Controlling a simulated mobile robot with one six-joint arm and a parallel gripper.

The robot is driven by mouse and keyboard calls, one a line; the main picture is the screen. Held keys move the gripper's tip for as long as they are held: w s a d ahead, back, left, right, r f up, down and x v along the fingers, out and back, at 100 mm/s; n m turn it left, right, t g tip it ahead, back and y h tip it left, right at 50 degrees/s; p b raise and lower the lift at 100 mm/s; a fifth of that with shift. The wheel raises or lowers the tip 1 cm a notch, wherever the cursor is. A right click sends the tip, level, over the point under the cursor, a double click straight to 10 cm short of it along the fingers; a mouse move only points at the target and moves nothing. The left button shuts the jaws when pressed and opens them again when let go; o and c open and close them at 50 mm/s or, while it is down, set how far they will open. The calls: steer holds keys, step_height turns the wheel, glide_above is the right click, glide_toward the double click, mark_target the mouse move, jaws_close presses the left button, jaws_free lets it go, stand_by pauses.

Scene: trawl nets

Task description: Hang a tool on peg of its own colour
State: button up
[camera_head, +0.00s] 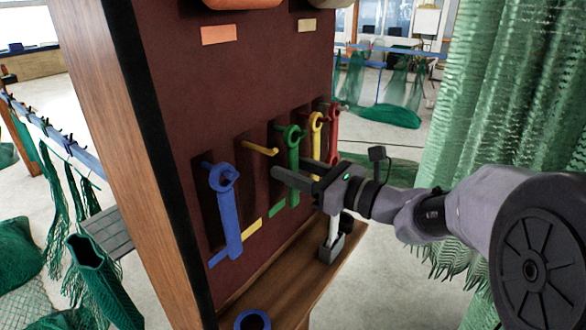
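A dark red board (230,110) carries a row of pegs. A blue tool (229,215) hangs by its ring at the left. A yellow peg (260,149) to its right is bare. A green tool (292,140), a yellow tool (316,128) and a red tool (334,118) hang upright further right, their lower parts partly hidden by my gripper. My gripper (288,166) reaches in from the right, its two fingers apart. One finger crosses in front of the green tool's shaft; I cannot tell whether they touch. No tool shows clearly held.
Blue (221,257), yellow (251,231) and green (278,209) strips mark the board's lower part. A wooden ledge (285,285) below bears a grey block (331,248) with a pale upright and a blue ring (252,320). Green netting (490,90) hangs at right.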

steer(key=shift+o, duration=0.4)
steer(key=shift+s+d, duration=0.15)
steer(key=shift+d, duration=0.25)
steer(key=b+v, duration=0.3)
steer(key=v, duration=1.3)
steer(key=s+a+f+n+g+h+b, duration=0.4)
steer(key=s+f+b, duration=0.35)
steer(key=f, duration=0.55)
steer(key=s+a+f+n+g+h+b, duration=0.25)
steer(key=s+f+n+b, duration=0.55)
steer(key=f, duration=0.5)
steer(key=s+d+f+n+t+h+b, duration=0.1)
steer(key=s+d+f+n+h+b, duration=0.1)
steer(key=f+b, duration=0.4)
steer(key=s+d+f+n+t+h+b, duration=0.1)
steer(key=d+f+n+h+b, duration=0.3)
steer(key=f, duration=0.6)
steer(key=n+t+h+b, duration=0.1)
steer(key=n+b, duration=0.1)
steer(key=shift+s+d+b, duration=0.3)
steer(key=shift+s+b, duration=0.05)
steer(key=shift+s, duration=0.05)
